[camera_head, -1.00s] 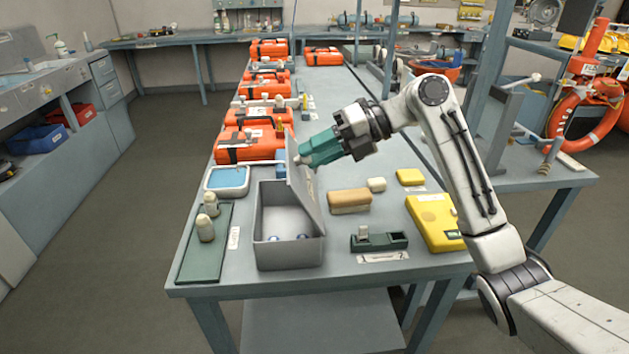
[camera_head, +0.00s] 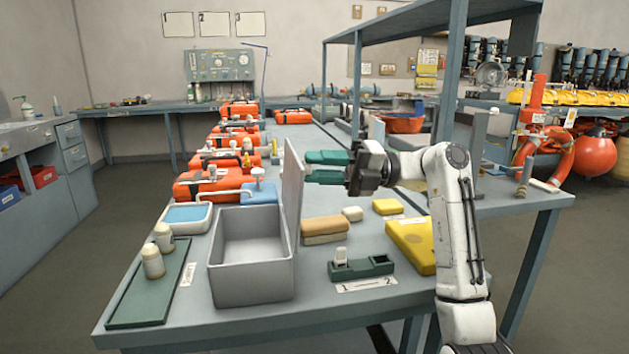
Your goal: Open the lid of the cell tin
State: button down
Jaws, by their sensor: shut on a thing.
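The cell tin (camera_head: 252,283) is a grey open-topped box near the table's front edge. Its lid (camera_head: 292,195) stands roughly upright along the tin's right side, so the mouth is uncovered. The part of the inside that I see looks bare; the near wall hides some of the floor. My gripper (camera_head: 312,167), with green fingers, is at the right face of the lid, near its upper part. It is shut on the lid; the exact contact is hard to make out.
Two pale bottle-like pieces (camera_head: 153,261) stand on a green tray (camera_head: 125,306) at left. A green two-slot holder (camera_head: 375,266), a tan block (camera_head: 325,226) and a yellow case (camera_head: 412,245) lie right of the tin. Orange cases (camera_head: 212,183) line the table behind.

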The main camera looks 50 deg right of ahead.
jog(key=shift+f, duration=0.15)
dwell(0.3)
jog(key=c, duration=0.9)
grip_release()
jog(key=shift+o, duration=0.2)
jog(key=shift+s+d, duration=0.1)
jog(key=v, duration=1)
jog(key=shift+s+d+f, duration=0.15)
jog(key=shift+s+d, duration=0.05)
jog(key=shift+d, duration=0.05)
